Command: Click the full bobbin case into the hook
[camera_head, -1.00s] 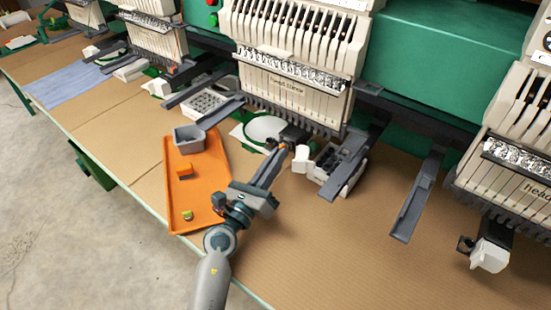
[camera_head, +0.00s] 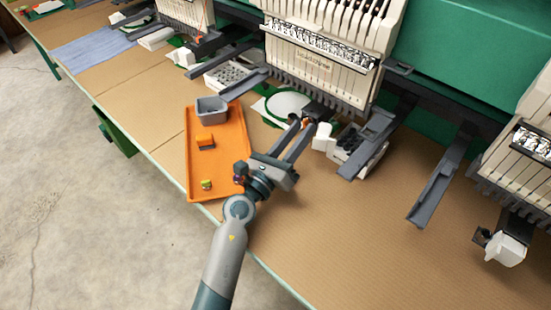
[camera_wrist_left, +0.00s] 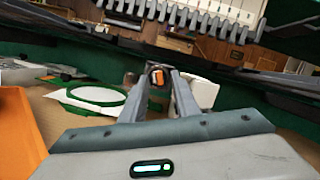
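My left gripper (camera_head: 306,124) reaches in under the middle machine head, with its two fingers visibly spread. In the left wrist view the fingertips (camera_wrist_left: 158,76) stand on either side of a small round dark-rimmed part with an orange middle (camera_wrist_left: 157,77). This looks like the bobbin case at the hook. An orange spot shows there in the head view too (camera_head: 304,121). A gap seems to show between the fingers and the part. I cannot tell whether the case is fully seated, and the hook is mostly hidden. My right gripper is out of view.
An orange tray (camera_head: 224,165) holds a grey bin (camera_head: 211,111), an orange block (camera_head: 205,142) and small bobbin-like pieces (camera_head: 206,184). A white hoop (camera_head: 288,104) lies left of the fingertips. A white block (camera_head: 323,139) and grey arm (camera_head: 367,145) stand close right. The front right table is clear.

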